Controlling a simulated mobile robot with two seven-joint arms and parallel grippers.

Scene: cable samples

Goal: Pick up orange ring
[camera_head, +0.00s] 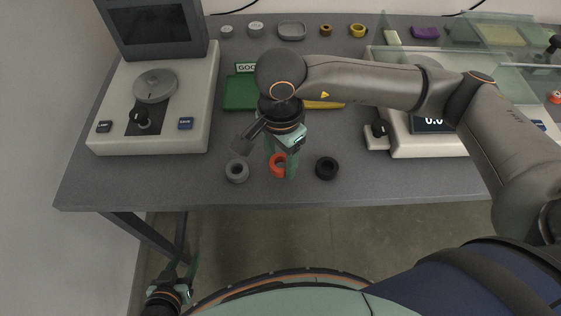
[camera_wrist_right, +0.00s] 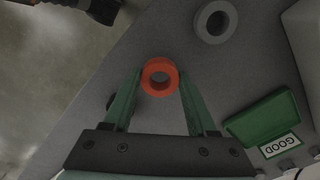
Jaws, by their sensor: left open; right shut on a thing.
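The orange ring (camera_head: 278,165) is near the front edge of the grey table, between a grey ring and a black ring. My right gripper (camera_head: 282,168) points down at it and partly hides it in the head view. In the right wrist view, the orange ring (camera_wrist_right: 160,66) sits between the two green fingertips of my right gripper (camera_wrist_right: 160,82), which are shut on its sides. I cannot tell whether it touches the table. My left gripper (camera_head: 190,262) is low at the left, below the table's front edge, away from the rings, open and empty.
The grey ring (camera_head: 237,171) lies left of the orange one and the black ring (camera_head: 327,168) lies right. Behind are a green GOOD tray (camera_head: 238,95), a device with a knob and screen (camera_head: 155,85) at the left, and a scale (camera_head: 430,146) at the right.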

